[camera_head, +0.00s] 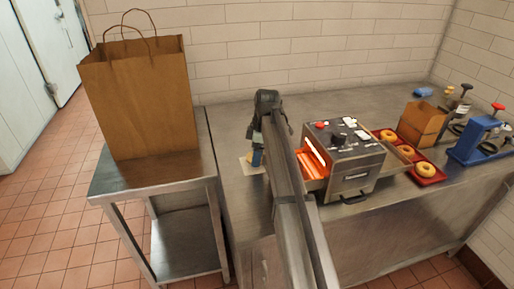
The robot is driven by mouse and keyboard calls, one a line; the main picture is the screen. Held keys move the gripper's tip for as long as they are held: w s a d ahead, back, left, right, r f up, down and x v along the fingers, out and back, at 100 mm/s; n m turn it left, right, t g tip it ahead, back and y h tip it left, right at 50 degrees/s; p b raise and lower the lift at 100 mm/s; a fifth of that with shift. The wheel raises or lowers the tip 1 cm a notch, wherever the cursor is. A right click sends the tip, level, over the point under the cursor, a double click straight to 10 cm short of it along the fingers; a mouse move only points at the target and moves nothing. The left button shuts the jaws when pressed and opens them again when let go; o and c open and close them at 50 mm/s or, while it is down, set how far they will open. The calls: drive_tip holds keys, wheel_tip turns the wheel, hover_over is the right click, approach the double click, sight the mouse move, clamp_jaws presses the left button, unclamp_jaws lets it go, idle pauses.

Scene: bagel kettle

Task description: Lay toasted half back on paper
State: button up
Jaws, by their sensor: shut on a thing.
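My gripper (257,157) points down over the sheet of paper (244,169) on the steel counter, left of the toaster. It is shut on a small tan piece, the toasted half (250,160), which shows at the fingertips low over the paper. My own arm covers part of this area, and I cannot tell whether the half touches the paper. The toaster (352,160) stands to the right of my arm, with an orange glow (311,163) at its left side.
Red trays (431,179) with several bagels (425,169) lie right of the toaster. A brown box (422,122) and a blue device (478,141) stand farther right. A large paper bag (140,95) stands on the separate left table (150,181). The counter behind my gripper is clear.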

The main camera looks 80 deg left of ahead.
drive_tip(key=shift+f, duration=0.6)
drive_tip(key=o, duration=1.2)
drive_tip(key=shift+c, duration=0.2)
wheel_tip(320, 180, up, 7)
idle(0.3)
